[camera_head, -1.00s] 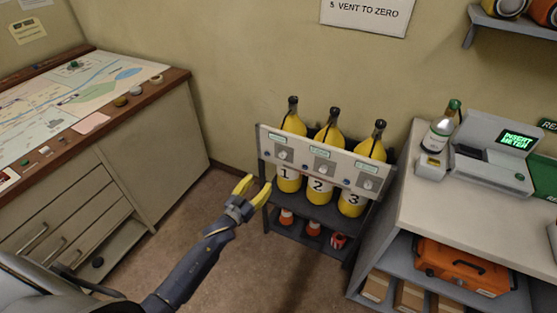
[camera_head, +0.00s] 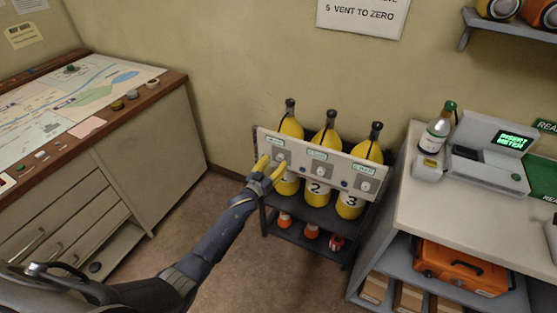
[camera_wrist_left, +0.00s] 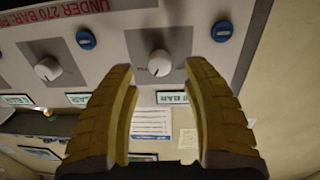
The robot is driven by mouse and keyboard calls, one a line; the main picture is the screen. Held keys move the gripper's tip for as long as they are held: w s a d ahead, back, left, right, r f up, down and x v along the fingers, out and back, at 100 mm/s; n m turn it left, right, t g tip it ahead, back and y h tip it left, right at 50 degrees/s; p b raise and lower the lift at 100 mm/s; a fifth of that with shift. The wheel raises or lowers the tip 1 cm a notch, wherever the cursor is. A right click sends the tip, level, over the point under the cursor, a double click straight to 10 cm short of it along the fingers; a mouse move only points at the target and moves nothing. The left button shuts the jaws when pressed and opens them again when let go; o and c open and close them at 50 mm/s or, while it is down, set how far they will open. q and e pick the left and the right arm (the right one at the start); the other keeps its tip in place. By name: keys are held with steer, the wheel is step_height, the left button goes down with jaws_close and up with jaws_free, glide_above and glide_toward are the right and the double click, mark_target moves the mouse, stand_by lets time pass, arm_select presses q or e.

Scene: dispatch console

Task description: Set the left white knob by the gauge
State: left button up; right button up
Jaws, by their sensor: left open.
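The left white knob (camera_wrist_left: 159,63) sits on a grey plate on the light panel (camera_head: 303,158). In the left wrist view it lies between and just beyond the fingertips, apart from both. My left gripper (camera_head: 271,168) is open and empty in front of the panel's left end; it also shows in the left wrist view (camera_wrist_left: 158,72). A second white knob (camera_wrist_left: 47,68) is to the left in that view. No gauge dial can be made out. My right gripper is not in view.
Blue round parts (camera_wrist_left: 222,32) flank the knob. Yellow cylinders (camera_head: 329,142) stand behind the panel on a dark rack. A counter (camera_head: 455,215) with a bottle and meter is to the right, a map desk (camera_head: 150,150) to the left. Floor between is open.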

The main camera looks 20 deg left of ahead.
mark_target(279, 159)
arm_select(q)
steer(key=shift+x, duration=1.55)
